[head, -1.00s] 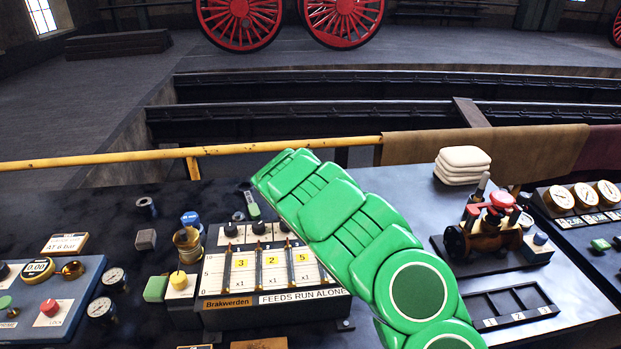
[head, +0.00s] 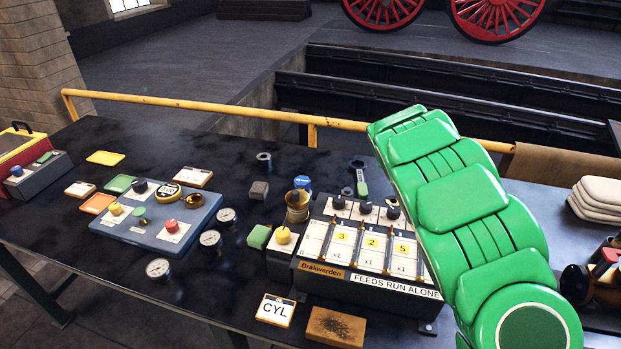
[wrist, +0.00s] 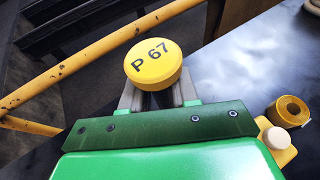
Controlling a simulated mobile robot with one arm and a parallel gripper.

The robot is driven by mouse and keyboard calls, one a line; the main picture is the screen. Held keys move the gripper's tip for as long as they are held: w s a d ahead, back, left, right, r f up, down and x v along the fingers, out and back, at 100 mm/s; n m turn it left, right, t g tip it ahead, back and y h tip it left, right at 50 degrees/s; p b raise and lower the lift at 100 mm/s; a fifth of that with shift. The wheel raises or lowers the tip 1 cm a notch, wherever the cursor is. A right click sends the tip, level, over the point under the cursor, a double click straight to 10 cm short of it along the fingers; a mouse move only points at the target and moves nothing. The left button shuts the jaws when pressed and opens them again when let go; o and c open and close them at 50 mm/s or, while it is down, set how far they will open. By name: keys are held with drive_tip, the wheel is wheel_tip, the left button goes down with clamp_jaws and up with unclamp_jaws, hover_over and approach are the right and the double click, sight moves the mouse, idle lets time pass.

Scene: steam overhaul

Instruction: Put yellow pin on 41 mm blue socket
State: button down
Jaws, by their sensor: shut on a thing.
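In the wrist view my gripper (wrist: 156,98) is shut on a round yellow pin (wrist: 154,64) marked "P 67". The pin's flat yellow head faces the camera, and its lower part is hidden behind the head. In the head view my green arm reaches up on the right, and the fingers and pin are hidden. A small blue socket-like piece (head: 302,183) stands on the dark bench, partly behind a brass cup. Its marking is too small to read, so I cannot tell if it is the 41 mm one. My gripper is apart from any socket.
A brass cup (head: 297,208), a grey block (head: 259,190) and dark ring pieces (head: 264,160) stand around the blue piece. The Brakwerden feed box (head: 330,258) is in front. A yellow rail (head: 215,108) runs behind the bench. A blue-grey control panel (head: 150,232) lies left.

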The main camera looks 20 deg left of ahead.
drive_tip(key=s+a+r, duration=0.4)
drive_tip(key=s+a, duration=0.3)
drive_tip(key=a, duration=0.3)
drive_tip(key=s+a+r, duration=0.3)
drive_tip(key=s+a, duration=0.4)
drive_tip(key=a, duration=0.2)
drive_tip(key=s+a+r+m+h, duration=0.1)
drive_tip(key=s+a+r, duration=0.1)
drive_tip(key=s+a, duration=0.5)
drive_tip(key=s+a+r+h, duration=0.1)
drive_tip(key=s+a+r, duration=0.1)
drive_tip(key=s, duration=0.8)
hover_over(302, 181)
drive_tip(key=shift+g, duration=0.3)
drive_tip(key=shift+s+f, duration=0.1)
drive_tip(key=shift+f, duration=4.75)
drive_tip(key=shift+f, duration=0.1)
drive_tip(key=shift+f, duration=0.2)
drive_tip(key=shift+w+f, duration=0.2)
drive_tip(key=shift+f, duration=1.4)
